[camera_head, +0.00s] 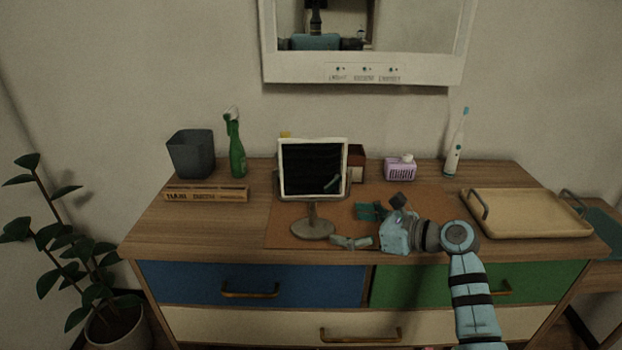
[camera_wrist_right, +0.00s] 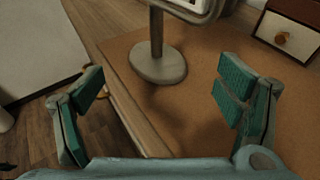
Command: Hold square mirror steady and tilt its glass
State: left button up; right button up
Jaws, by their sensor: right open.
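The square mirror (camera_head: 313,170) stands on the orange-brown mat (camera_head: 285,237), its dark glass facing me in a pale frame. Its grey round base (camera_head: 312,230) and post hold it up; the glass looks near upright. My left gripper is not in view.
A green spray bottle (camera_head: 236,150), grey bin (camera_head: 190,154) and flat box (camera_head: 206,193) stand left. A small drawer box (camera_head: 357,163), purple box (camera_head: 400,168), electric toothbrush (camera_head: 454,150) and wooden tray (camera_head: 528,213) are right. A wall mirror (camera_head: 365,73) hangs above.

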aim_at(317, 227)
jog(key=b+x, duration=0.1)
jog(key=b, duration=0.1)
jog(key=b+x, duration=0.4)
jog(key=shift+s+a+f+b, duration=0.15)
jog(key=shift+s+f+b, duration=0.15)
jog(key=shift+f+b, duration=0.15)
jog(key=shift+w+a+p, duration=0.45)
jog(key=shift+w+a, duration=0.45)
jog(key=shift+a, duration=0.25)
jog(key=shift+w+a+f, duration=0.15)
jog(key=shift+w+a, duration=0.05)
jog(key=shift+a, duration=0.1)
jog(key=shift+w+a, duration=0.1)
jog(key=shift+a, duration=0.15)
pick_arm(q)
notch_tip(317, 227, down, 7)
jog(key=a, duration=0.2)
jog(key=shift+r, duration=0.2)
